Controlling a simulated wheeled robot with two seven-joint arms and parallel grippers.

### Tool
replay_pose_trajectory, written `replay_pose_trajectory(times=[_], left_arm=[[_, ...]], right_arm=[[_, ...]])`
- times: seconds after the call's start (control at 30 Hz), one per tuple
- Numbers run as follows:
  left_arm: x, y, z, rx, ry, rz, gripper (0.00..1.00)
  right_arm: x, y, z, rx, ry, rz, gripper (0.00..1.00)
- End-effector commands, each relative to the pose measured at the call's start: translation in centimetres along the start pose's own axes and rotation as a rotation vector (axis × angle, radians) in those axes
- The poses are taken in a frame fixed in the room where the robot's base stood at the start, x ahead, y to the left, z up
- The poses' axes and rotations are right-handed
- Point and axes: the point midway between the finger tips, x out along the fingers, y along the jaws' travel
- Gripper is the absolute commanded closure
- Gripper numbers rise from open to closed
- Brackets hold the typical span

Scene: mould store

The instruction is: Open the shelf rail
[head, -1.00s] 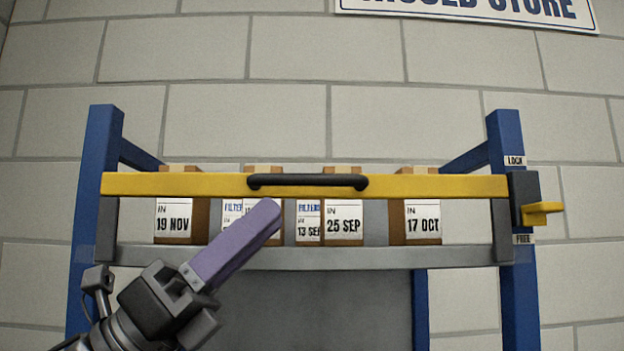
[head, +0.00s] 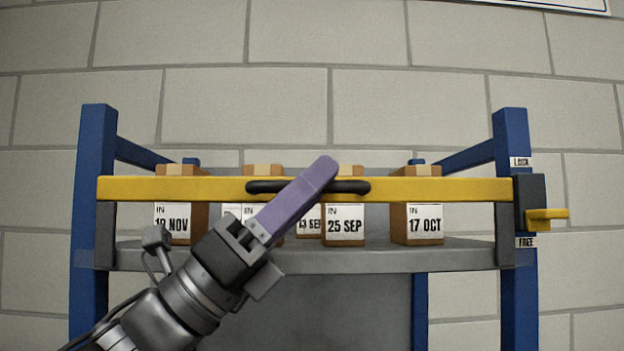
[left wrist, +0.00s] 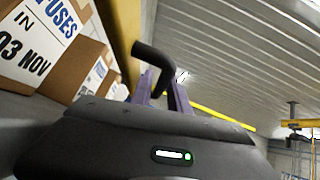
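The yellow shelf rail (head: 430,190) spans the shelf front between two blue posts. Its black handle (head: 264,187) is at the middle, partly hidden by my left gripper (head: 325,165). The handle also shows in the left wrist view (left wrist: 153,58), with my two purple fingers apart and its near end seen between them. I cannot tell whether they touch it. At the rail's right end a yellow latch lever (head: 547,216) sticks out of a dark block, closer to the FREE label (head: 526,242) than to LOCK (head: 521,161). My right gripper is not in view.
Several labelled cardboard boxes, such as the 25 SEP box (head: 344,226) and the 17 OCT box (head: 425,220), stand on the grey shelf (head: 440,258) behind the rail. A block wall is behind. The space right of my left arm is clear.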

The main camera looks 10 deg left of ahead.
Motion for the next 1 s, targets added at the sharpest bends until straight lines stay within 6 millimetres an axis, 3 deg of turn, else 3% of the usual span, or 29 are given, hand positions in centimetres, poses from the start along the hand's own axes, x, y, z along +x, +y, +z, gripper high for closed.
replay_pose_trajectory(times=[0.07, 0.3, 1.0], left_arm=[[-0.03, 0.01, -0.01, 0.0, 0.0, 0.0, 0.8], [-0.04, 0.01, -0.01, 0.0, 0.0, 0.0, 1.0], [-0.05, 0.03, -0.01, 0.0, 0.001, 0.0, 1.0]], right_arm=[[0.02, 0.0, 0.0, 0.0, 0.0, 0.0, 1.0], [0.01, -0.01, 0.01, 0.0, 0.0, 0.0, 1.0], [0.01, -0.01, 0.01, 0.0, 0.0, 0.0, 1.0]])
